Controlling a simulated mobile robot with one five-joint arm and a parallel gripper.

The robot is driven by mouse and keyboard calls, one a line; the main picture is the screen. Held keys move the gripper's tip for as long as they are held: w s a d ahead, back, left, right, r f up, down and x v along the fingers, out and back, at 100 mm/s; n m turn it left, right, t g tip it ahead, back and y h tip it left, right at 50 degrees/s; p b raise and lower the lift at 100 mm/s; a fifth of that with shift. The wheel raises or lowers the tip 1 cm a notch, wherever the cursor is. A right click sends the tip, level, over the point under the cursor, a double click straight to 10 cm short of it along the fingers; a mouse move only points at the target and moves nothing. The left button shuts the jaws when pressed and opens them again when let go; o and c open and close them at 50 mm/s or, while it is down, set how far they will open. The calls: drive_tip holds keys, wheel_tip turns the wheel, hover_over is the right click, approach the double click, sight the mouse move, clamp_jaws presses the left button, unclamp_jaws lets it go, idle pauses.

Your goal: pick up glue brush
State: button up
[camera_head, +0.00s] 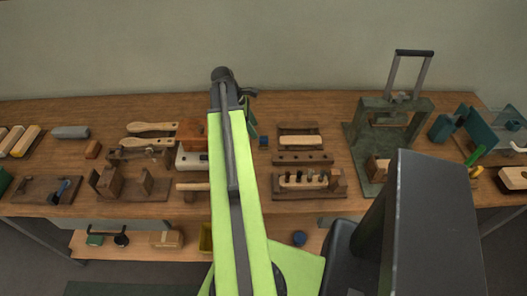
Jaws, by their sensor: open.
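I cannot tell for sure which item is the glue brush. One candidate is a thin green-handled tool (475,156) leaning at the right end of the bench, by a teal fixture. Another is a small dark blue tool (62,188) lying on a wooden board at the left. My lime-green arm runs up the middle of the view. My gripper (249,117) is mostly hidden behind the arm, above the back middle of the bench. It is open, and nothing shows held in it. It is apart from both candidates. My arm also hides part of the bench middle.
The wooden bench (345,207) is crowded. Pale wooden brush bodies (152,127) lie left of my arm. A holder with several pegs (310,194) stands right of it. A tall dark green press (395,104) rises at the right. A lower shelf (190,254) holds more items.

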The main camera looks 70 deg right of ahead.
sight(261, 138)
drive_tip(key=b+x, duration=0.2)
drive_tip(key=x, duration=0.2)
drive_tip(key=shift+f, duration=0.2)
drive_tip(key=shift+s+f+b, duration=0.1)
drive_tip(key=shift+b, duration=0.25)
drive_tip(key=b+x, duration=0.4)
drive_tip(key=x, duration=0.1)
drive_tip(key=shift+s+b, duration=0.3)
drive_tip(key=shift+s, duration=0.05)
drive_tip(key=shift+r, duration=0.2)
clamp_jaws()
